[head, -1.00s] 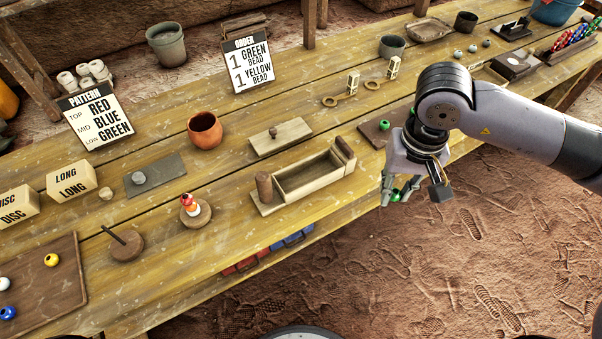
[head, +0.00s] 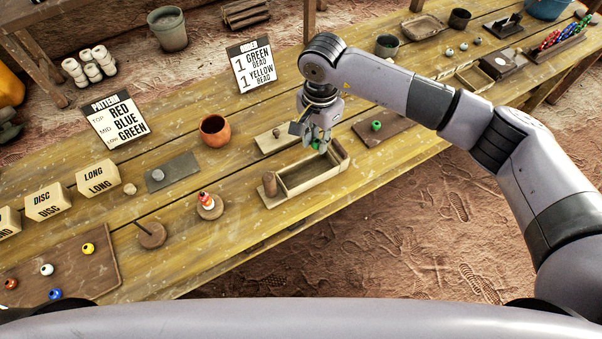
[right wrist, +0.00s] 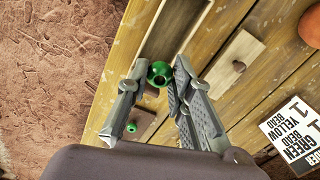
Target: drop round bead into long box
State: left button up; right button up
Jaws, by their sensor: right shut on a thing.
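My right gripper (head: 320,143) is above the box's far right part, shut on a round green bead (head: 316,145). In the right wrist view the green bead (right wrist: 160,74) sits between the fingertips, with the long box (right wrist: 176,28) behind it. My left gripper is not in view.
A knobbed wooden lid (head: 268,143) lies behind the box, near an orange-brown pot (head: 214,130). An order card (head: 251,68) stands behind. Loose beads lie on a brown tray (head: 100,278).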

notch_tip(320, 180, down, 4)
jog(key=shift+f+b, duration=0.15)
jog(key=shift+b, duration=0.35)
jog(key=o, duration=0.9)
notch_tip(320, 180, up, 12)
dwell(0.4)
